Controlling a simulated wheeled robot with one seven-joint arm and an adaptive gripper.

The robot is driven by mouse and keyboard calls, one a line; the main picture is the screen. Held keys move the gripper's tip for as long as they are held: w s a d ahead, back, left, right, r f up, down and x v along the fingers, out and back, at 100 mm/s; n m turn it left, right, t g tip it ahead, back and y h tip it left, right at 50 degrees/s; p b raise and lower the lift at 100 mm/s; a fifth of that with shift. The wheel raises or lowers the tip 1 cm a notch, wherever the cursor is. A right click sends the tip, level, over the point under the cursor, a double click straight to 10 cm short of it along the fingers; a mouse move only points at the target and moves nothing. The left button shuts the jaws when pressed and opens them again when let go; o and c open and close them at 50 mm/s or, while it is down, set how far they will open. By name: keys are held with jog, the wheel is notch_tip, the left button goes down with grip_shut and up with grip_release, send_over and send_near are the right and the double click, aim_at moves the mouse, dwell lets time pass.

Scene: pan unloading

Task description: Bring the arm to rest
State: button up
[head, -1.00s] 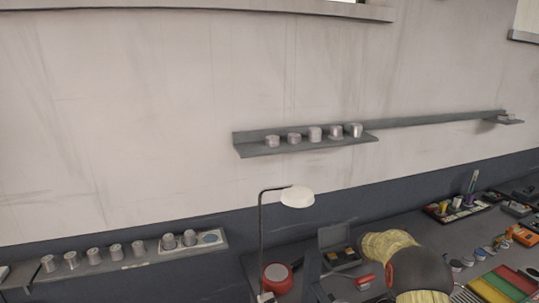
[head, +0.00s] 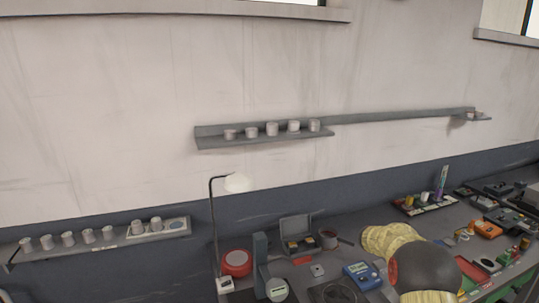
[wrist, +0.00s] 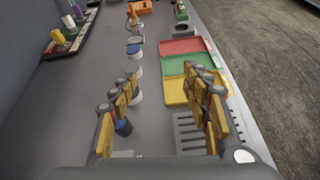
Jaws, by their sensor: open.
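My gripper (wrist: 163,84) shows in the wrist view with its two yellow-and-dark fingers spread apart. Nothing is between them. It is over the grey workbench (wrist: 85,110), with the red, green and yellow trays (wrist: 182,47) just beyond and beside the right finger. My arm, yellow with a dark rounded joint, shows at the lower right of the head view. It hides part of the bench there, and the gripper itself cannot be made out in that view.
A desk lamp (head: 237,183), a red round tin (head: 236,262) and a blue meter (head: 363,275) stand on the bench left of my arm. A wall shelf (head: 270,141) holds several small metal pots. Another shelf (head: 105,245) is at lower left.

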jog(key=s+a+r+m+y, duration=0.3)
jog(key=s+a+r+m, duration=0.4)
jog(key=s, duration=0.5)
jog(key=s+a+r+m+y, duration=0.2)
jog(key=s+a+r+m, duration=0.2)
jog(key=s+a+r, duration=0.65)
jog(key=s+a+f+m+y, duration=0.1)
jog(key=s+a+m+y, duration=0.1)
jog(key=s+a, duration=0.4)
jog(key=s+a+f+m+t+y, duration=0.1)
jog(key=s+a+m+y, duration=0.2)
jog(key=s, duration=0.9)
jog(key=s+a+f+m+y, duration=0.2)
jog(key=s+a+m, duration=0.2)
jog(key=s+a, duration=0.5)
jog(key=shift+s+a+m+t, duration=0.25)
jog(key=shift+a+m+t, duration=0.05)
jog(key=shift+a, duration=0.1)
jog(key=shift+c, duration=0.4)
